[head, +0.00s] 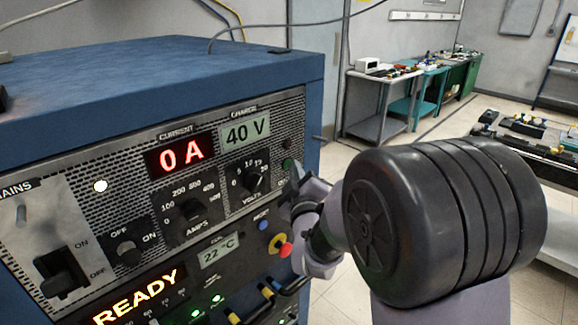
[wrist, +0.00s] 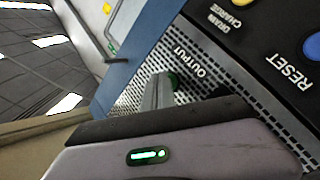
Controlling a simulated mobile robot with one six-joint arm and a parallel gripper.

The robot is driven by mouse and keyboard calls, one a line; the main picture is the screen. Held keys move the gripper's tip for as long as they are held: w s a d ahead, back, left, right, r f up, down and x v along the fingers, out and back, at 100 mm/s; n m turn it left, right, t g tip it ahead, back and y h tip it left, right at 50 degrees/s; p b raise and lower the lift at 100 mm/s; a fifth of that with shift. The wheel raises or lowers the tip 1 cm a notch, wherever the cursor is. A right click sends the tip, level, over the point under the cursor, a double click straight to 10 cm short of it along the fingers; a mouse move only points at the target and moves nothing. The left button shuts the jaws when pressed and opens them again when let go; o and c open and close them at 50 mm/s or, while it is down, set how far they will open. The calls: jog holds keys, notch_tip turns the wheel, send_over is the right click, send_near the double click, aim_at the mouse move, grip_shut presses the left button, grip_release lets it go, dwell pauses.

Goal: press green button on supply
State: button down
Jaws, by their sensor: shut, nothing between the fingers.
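The supply is a blue cabinet (head: 150,75) with a perforated front panel, filling the left of the head view. Its green button (head: 287,163) is at the panel's upper right and partly hidden by my gripper. In the wrist view the green button (wrist: 173,79) shows beside the OUTPUT label. My gripper (head: 294,172) is shut and empty, its fingertips at the button. In the wrist view my gripper (wrist: 160,88) overlaps the button's left side; I cannot tell whether it touches or presses it. The displays read 0 A (head: 181,155), 40 V (head: 246,131) and READY (head: 135,296).
A blue RESET button (head: 263,225) and a red knob (head: 285,250) are below my gripper. Benches (head: 378,76) stand at the back, with open floor (head: 330,160) right of the supply.

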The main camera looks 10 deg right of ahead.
jog(key=shift+d, duration=0.1)
jog(key=shift+s+d+b, duration=0.35)
jog(key=shift+s+b, duration=0.25)
jog(key=shift+s, duration=0.05)
jog(key=s+d+b, duration=0.1)
jog(key=s, duration=0.1)
jog(key=s+d+b, duration=0.1)
jog(key=s+d, duration=0.1)
dwell(0.4)
dwell(0.4)
